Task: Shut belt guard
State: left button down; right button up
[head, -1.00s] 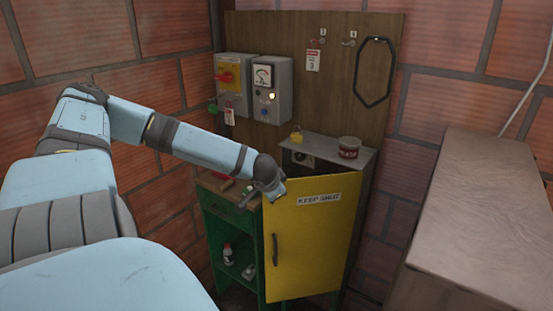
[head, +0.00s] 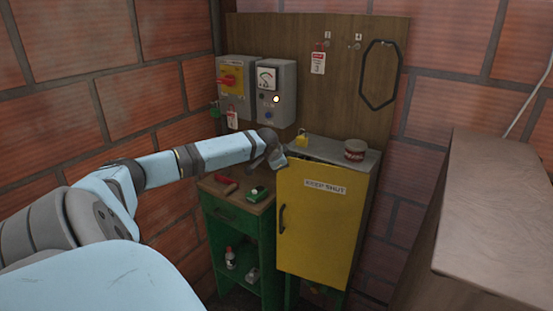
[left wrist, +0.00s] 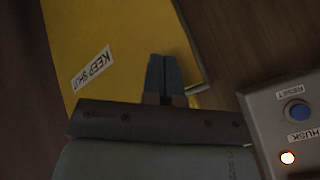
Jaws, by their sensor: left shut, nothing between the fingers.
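The belt guard (head: 312,230) is a yellow door labelled KEEP SHUT on the front of a grey-topped cabinet. It stands nearly closed, with a narrow dark gap along its top edge. It also shows in the left wrist view (left wrist: 120,45), with its label at the left. My left gripper (head: 280,160) is at the guard's upper left corner. In the left wrist view the shut, empty fingers (left wrist: 164,75) lie over the yellow panel near its edge; I cannot tell whether they touch it. My right gripper is in neither view.
A padlock (head: 302,138) and a tin (head: 355,150) stand on the cabinet top. A green bench (head: 240,217) with a red-handled tool and a green item is at the left. Switch boxes (head: 276,93) hang behind. A large brown box (head: 495,215) fills the right.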

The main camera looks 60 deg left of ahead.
pick_arm(q)
jog(key=shift+w+a, duration=0.45)
jog(key=shift+w, duration=0.2)
jog(key=shift+w+a, duration=0.45)
jog(key=shift+w, duration=0.15)
jog(key=shift+p, duration=0.3)
